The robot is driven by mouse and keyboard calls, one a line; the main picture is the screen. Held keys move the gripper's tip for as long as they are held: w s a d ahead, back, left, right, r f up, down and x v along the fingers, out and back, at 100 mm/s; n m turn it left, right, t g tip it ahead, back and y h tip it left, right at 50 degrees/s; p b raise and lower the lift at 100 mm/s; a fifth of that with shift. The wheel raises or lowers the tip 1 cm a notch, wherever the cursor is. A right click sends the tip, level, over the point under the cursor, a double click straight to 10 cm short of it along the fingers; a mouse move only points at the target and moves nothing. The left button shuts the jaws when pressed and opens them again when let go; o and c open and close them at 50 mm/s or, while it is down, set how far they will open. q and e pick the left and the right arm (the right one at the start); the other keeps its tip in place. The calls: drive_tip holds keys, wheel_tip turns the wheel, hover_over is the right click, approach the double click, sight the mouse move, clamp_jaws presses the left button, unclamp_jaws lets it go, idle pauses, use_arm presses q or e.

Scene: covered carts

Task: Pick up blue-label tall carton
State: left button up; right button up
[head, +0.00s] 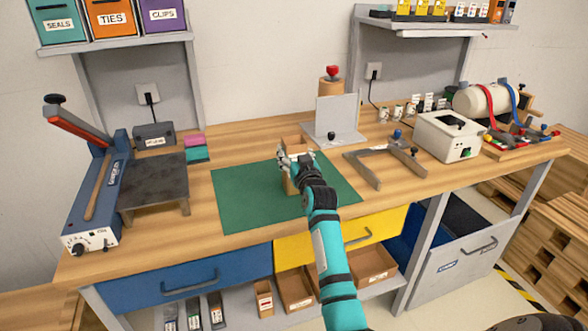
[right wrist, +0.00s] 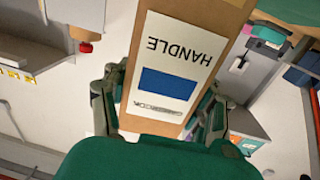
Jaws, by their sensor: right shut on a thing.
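The blue-label tall carton (right wrist: 205,65) is a brown box in the right wrist view. Its white label reads HANDLE upside down and bears a blue rectangle. My right gripper (right wrist: 160,105) is shut on it, with one finger on each side. In the head view my right gripper (head: 296,160) is over the green mat (head: 237,199), and parts of the tan carton (head: 291,187) show around the fingers. The carton looks about upright; I cannot tell whether its base touches the mat.
A grey upright plate stand (head: 338,115) is just behind the carton. A grey U-shaped frame (head: 365,171) lies to the right, with a white box (head: 447,137) beyond it. A blue sealer (head: 104,190) and dark platform (head: 153,183) stand left. The mat's left part is clear.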

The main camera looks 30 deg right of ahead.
drive_tip(key=c, duration=0.4)
drive_tip(key=shift+c, duration=0.3)
drive_tip(key=shift+r, duration=0.15)
